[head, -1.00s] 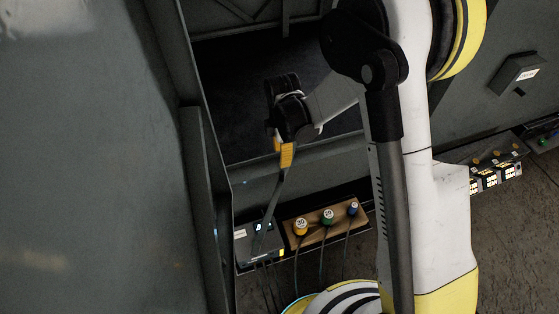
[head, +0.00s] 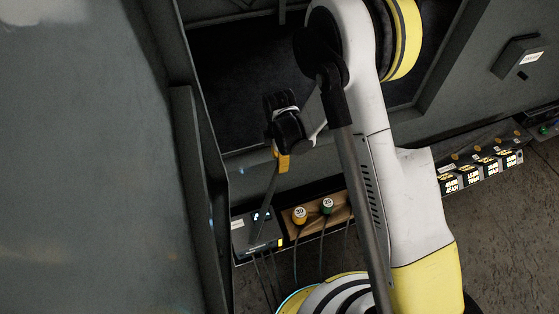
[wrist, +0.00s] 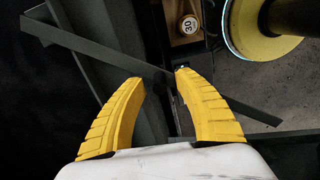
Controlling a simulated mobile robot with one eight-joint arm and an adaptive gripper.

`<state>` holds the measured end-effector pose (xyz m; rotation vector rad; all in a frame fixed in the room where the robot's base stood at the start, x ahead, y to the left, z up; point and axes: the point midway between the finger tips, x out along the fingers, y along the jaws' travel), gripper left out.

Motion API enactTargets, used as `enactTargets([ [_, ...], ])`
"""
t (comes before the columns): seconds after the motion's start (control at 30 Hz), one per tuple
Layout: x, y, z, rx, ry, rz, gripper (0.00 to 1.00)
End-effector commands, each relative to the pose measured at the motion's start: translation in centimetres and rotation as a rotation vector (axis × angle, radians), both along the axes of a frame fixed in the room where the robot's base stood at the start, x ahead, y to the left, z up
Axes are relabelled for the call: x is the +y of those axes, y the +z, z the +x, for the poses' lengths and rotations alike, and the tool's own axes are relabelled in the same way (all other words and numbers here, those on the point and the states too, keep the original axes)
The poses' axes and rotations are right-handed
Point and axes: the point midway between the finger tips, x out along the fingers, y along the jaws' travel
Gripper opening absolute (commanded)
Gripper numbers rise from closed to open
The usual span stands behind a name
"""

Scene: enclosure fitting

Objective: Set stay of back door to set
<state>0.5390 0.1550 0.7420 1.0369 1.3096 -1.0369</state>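The stay looks to be a dark flat bar (wrist: 85,47) running diagonally across the wrist view, passing beyond both fingertips. In the head view a dark bar (head: 267,205) slants down from the fingers toward a small grey box. My gripper (head: 283,161), black with yellow fingers, is at this bar's upper end. In the wrist view my gripper (wrist: 161,80) has a clear gap between its fingertips, and the bar crosses the gap rather than standing between the fingers. Contact cannot be told. A large grey panel (head: 90,150), apparently the door, fills the left of the head view.
A grey box with a lit display (head: 243,232) and a wooden block (head: 315,213) with coloured, numbered knobs stand below the gripper, with cables hanging down. A row of lit labelled units (head: 480,172) is at right. A dark opening (head: 230,70) lies behind my arm.

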Motion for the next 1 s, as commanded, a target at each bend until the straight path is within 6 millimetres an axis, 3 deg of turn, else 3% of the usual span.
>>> enactTargets([
  [0.03, 0.0, 0.0, 0.0, 0.000, 0.000, 0.000, 0.33],
  [0.13, 0.0, 0.0, 0.0, 0.000, 0.000, 0.000, 0.03],
  [0.17, 0.0, 0.0, 0.0, 0.000, 0.000, 0.000, 0.00],
  [0.37, 0.2, 0.0, 0.1, 0.000, 0.001, 0.000, 0.00],
  [0.6, 2.9, -0.1, 1.4, 0.000, 0.002, 0.000, 0.00],
  [0.87, 3.1, 0.0, 1.5, -0.001, 0.001, 0.002, 0.00],
  [0.9, 3.1, 0.0, 1.5, -0.002, 0.001, 0.003, 0.23],
  [0.97, 3.1, 0.0, 1.5, -0.001, 0.001, 0.002, 0.38],
  [1.0, 3.1, 0.0, 1.5, -0.001, 0.001, 0.002, 0.38],
])
